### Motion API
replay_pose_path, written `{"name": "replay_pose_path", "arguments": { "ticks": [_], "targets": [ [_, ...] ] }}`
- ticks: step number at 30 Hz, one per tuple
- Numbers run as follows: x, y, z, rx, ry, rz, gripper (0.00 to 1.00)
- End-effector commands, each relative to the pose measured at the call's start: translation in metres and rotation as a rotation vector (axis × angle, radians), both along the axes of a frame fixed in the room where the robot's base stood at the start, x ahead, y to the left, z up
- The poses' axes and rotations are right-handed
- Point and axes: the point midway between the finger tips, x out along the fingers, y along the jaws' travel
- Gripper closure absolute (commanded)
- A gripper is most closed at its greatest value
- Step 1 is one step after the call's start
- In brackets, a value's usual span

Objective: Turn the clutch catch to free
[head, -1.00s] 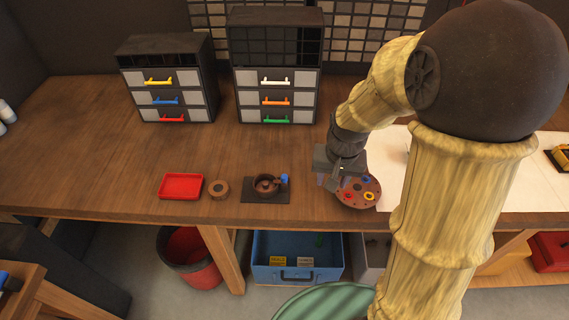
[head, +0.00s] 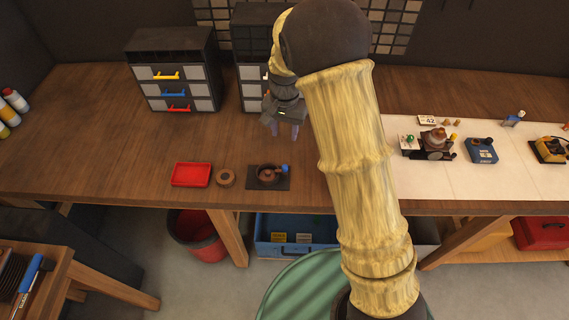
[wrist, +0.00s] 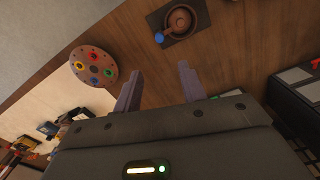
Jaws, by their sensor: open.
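A brown round clutch-like part (head: 268,174) sits on a dark square plate (head: 254,185) near the table's front edge. A blue tab (head: 285,168) stands at its right side; I take this tab to be the catch. In the wrist view the round part (wrist: 180,22) is at the top, with the blue tab (wrist: 159,38) at its lower left. My gripper (head: 285,132) is open and empty, above the table behind the plate and apart from it. Its two fingers also show in the wrist view (wrist: 160,90). The tab's exact setting is too small to tell.
Drawer units (head: 176,70) stand at the back. A disc with coloured rings (wrist: 94,66) shows in the wrist view. A white mat (head: 480,185) with several devices lies to the right.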

Motion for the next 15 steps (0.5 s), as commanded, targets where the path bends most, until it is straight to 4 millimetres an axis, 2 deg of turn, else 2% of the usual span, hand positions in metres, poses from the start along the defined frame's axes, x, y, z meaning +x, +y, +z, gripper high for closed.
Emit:
{"name": "replay_pose_path", "arguments": {
  "ticks": [5,15],
  "targets": [
    [-0.001,0.000,-0.019,-0.002,0.004,0.000,0.59],
    [-0.001,0.000,-0.073,-0.002,0.005,0.000,0.59]
  ]
}}
